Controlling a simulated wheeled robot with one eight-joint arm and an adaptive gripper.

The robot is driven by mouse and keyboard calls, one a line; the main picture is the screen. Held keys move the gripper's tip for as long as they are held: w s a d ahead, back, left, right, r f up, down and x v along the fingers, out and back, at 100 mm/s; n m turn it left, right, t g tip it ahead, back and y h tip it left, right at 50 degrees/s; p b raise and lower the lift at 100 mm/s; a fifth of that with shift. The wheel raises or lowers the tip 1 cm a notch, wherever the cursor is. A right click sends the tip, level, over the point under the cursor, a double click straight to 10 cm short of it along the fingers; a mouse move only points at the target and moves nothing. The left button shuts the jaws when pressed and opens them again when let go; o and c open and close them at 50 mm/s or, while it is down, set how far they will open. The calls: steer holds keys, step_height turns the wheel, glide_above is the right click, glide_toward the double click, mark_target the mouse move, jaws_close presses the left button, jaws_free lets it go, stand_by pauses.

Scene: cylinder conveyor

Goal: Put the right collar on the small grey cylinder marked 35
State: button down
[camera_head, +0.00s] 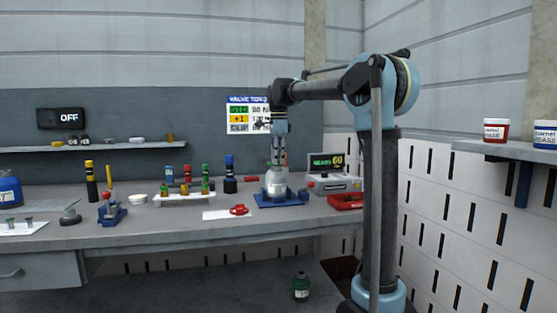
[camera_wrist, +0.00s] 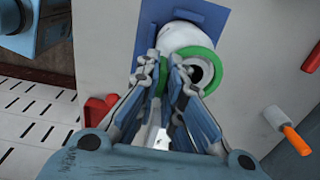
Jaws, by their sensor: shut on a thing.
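A pale grey, rounded cylinder-like body (camera_head: 277,184) stands on a blue base plate (camera_head: 278,200) on the workbench. It also shows in the wrist view as a whitish round body (camera_wrist: 185,35) on the blue plate (camera_wrist: 222,22). My gripper (camera_head: 279,162) points down just above it. In the wrist view my gripper (camera_wrist: 163,72) is shut on the edge of a green collar (camera_wrist: 207,57). The collar lies over the whitish body, with a dark round opening showing inside it. I cannot tell whether it is seated or only held over it. No mark 35 is readable.
A red ring-like part (camera_head: 238,210) lies on a white sheet to the left. A stand with green-topped pieces (camera_head: 185,198) is further left. A small display unit (camera_head: 327,163) and a red tray (camera_head: 345,202) are at the right. Bare bench lies at the front.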

steer(key=shift+f, duration=1)
steer(key=c, duration=1.7)
jaws_free()
steer(key=shift+o, duration=0.2)
steer(key=shift+r, duration=2.95)
